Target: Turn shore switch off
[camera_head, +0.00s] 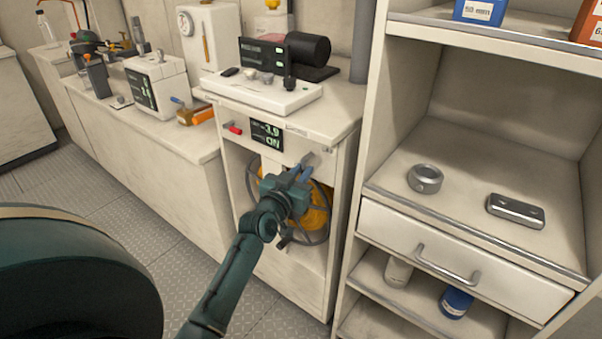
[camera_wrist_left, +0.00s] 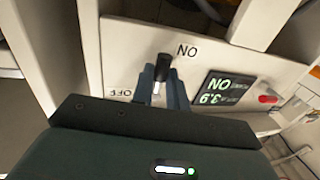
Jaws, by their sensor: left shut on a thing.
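The shore switch (camera_head: 308,158) is a small lever on the front panel of the white cabinet. In the left wrist view the lever (camera_wrist_left: 163,64) has a black tip and a pale shaft, and its tip points towards the ON label (camera_wrist_left: 187,51). The OFF label (camera_wrist_left: 120,93) is to its lower left. The panel display (camera_head: 266,134) reads 3.9 and ON. My left gripper (camera_head: 300,174) reaches the panel with its blue-grey fingers (camera_wrist_left: 164,92) shut on the lever. The lever's base is partly hidden between the fingers. My right gripper is not in view.
A red knob (camera_head: 233,128) is on the panel left of the display. An orange coil in a round guard (camera_head: 316,215) is below, behind my gripper. A shelf unit with a drawer (camera_head: 470,262) stands close on the right. Open floor (camera_head: 110,220) lies left.

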